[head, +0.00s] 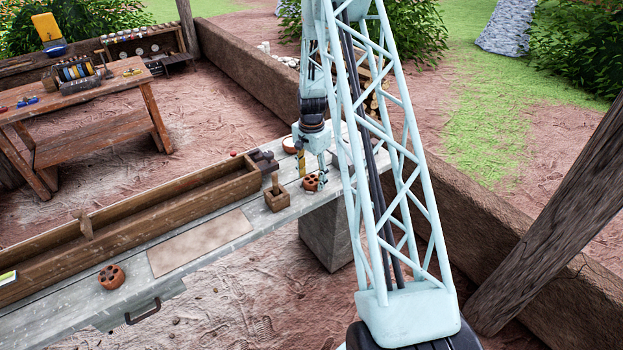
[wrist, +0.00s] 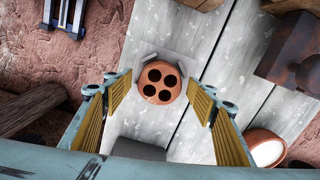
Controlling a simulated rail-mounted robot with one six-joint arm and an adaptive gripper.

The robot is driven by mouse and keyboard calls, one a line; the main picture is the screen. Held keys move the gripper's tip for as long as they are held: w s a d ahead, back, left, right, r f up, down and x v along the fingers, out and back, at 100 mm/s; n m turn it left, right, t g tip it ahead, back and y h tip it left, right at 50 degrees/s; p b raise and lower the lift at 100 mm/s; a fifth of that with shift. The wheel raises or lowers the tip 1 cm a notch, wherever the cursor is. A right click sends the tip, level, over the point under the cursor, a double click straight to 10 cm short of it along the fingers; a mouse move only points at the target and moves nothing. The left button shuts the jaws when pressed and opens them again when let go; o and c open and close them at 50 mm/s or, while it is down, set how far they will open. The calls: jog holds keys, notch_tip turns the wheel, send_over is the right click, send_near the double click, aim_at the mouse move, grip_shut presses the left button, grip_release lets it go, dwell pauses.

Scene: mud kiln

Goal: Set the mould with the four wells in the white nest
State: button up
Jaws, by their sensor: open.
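A round orange-brown mould with four dark wells (wrist: 160,82) sits under my gripper on a pale square nest (wrist: 187,62) with grey raised corner pieces at its far side. It also shows in the head view (head: 312,184), partly hidden by the fingers. My gripper (wrist: 160,97) is open, with one yellow-padded finger on each side of the mould and visible gaps between. In the head view my gripper (head: 312,174) is low over the bench's right end. Another round orange mould with several holes (head: 110,277) lies on the bench's front left.
The grey plank bench (head: 215,268) carries a long wooden trough (head: 180,205) and a small wooden box with a handle (head: 277,200) left of my gripper. A bowl of white stuff (wrist: 266,150) stands at lower right in the wrist view.

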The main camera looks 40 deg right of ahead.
aim_at(311, 180)
notch_tip(311, 180, up, 12)
dwell(0.8)
dwell(0.6)
